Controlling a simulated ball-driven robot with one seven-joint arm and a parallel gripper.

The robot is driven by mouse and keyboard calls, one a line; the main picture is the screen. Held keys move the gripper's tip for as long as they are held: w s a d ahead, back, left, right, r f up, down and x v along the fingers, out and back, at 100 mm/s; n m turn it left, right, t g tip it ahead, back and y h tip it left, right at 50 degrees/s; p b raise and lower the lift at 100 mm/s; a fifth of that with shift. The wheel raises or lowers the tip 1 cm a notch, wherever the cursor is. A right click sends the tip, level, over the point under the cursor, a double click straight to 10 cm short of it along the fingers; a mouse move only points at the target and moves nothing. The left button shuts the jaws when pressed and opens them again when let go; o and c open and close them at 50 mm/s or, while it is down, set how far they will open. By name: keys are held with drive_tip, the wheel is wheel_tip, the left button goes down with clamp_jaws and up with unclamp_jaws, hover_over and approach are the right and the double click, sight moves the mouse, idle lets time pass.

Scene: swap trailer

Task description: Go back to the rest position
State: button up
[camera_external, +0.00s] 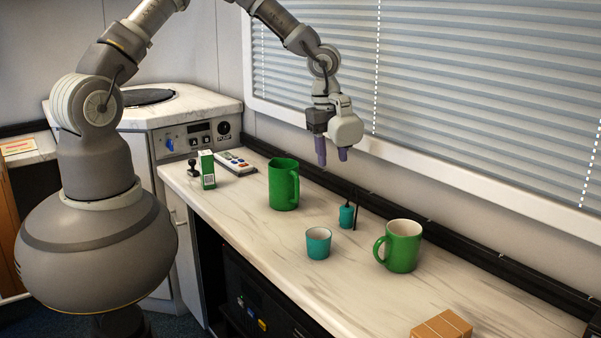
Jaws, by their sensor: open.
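My gripper (332,156) is open and empty. It hangs above the back part of the counter, pointing down, in front of the window blind. My arm arches up from my round base at the left and partly leaves the top of the picture. Below the gripper is the marble-patterned counter (262,232). A tall green mug (284,186) stands below and left of the fingertips, and a small teal item (347,216) with a dark stick stands below them. The gripper touches nothing that I can see.
A teal cup (318,243) and a green mug with a pale inside (403,247) stand mid-counter. A cardboard box (441,326) is at the front. A green-white carton (207,169), a remote (236,161) and a small black object (193,168) are at the left end. The window blind (440,70) rises behind.

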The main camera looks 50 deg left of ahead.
drive_tip(key=shift+w+d+r, duration=0.1)
drive_tip(key=shift+w+d, duration=0.3)
drive_tip(key=shift+d, duration=0.25)
drive_tip(key=shift+w+d, duration=0.4)
drive_tip(key=shift+d, duration=0.2)
drive_tip(key=shift+o, duration=0.5)
